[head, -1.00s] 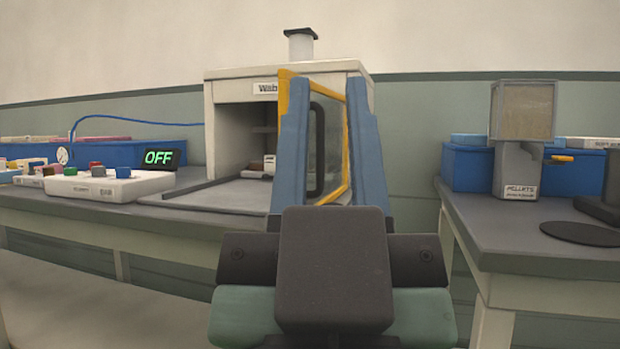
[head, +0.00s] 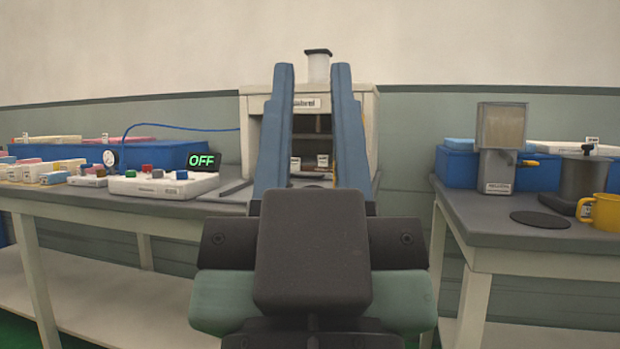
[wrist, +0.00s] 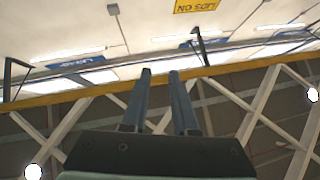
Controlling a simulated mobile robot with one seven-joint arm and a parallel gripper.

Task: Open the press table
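The press appears to be the white cabinet (head: 363,108) on the left bench in the head view. A dark pipe cap tops it, and its name label is partly covered by my gripper. Its front opening shows small labelled white items inside. No door shows across the visible part of the opening; my fingers hide its sides. My gripper (head: 313,68) points up in front of the cabinet, its two blue fingers apart with nothing between them. The wrist view shows the open gripper (wrist: 160,72) against the ceiling, with no press there.
A white control box (head: 162,186) with coloured knobs and a green "OFF" display (head: 201,160) stand on the bench (head: 110,207). On the right table (head: 450,205) are a pellet dispenser (head: 497,172), dark disc (head: 540,219), grey pot (head: 582,180) and yellow mug (head: 602,212).

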